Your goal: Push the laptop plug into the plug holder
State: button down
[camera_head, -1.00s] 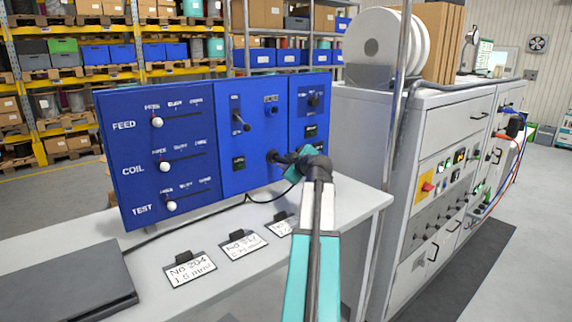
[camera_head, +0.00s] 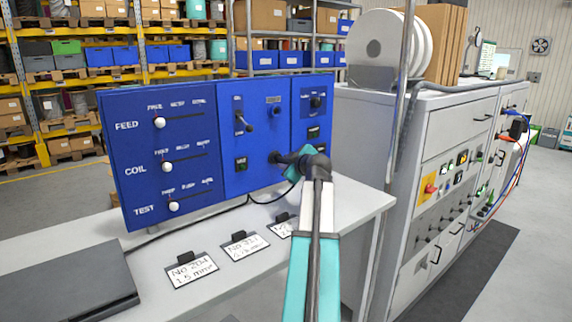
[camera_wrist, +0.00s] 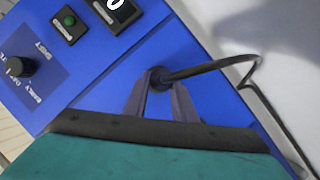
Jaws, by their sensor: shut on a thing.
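My gripper (camera_head: 286,159) is at the lower part of the blue panel's middle section, its fingers pointing at the panel. In the wrist view its two grey fingers (camera_wrist: 165,92) close around the black laptop plug (camera_wrist: 161,75), whose black cable (camera_wrist: 215,65) leads off to the right. The plug sits at the panel face, at a dark round spot (camera_head: 273,157) that appears to be the plug holder. The fingers and plug cover most of the holder, so I cannot tell how deep the plug sits.
The blue panel (camera_head: 212,180) carries sliders, knobs and switches. A closed grey laptop (camera_head: 65,285) and several label cards (camera_head: 191,268) lie on the white table (camera_head: 150,262). A metal post (camera_head: 402,90) and a grey cabinet (camera_head: 455,125) stand to the right.

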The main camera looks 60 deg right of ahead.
jog(key=shift+w+d+r, duration=0.1)
jog(key=shift+w+d, duration=0.1)
jog(key=shift+w, duration=0.25)
dwell(0.5)
jog(key=c, duration=1.4)
grip_release()
jog(key=b+v, duration=0.3)
jog(key=v, duration=1)
jog(key=shift+s+a+r+b, duration=0.1)
jog(key=shift+s+a+b, duration=0.1)
jog(key=shift+s+b, duration=0.2)
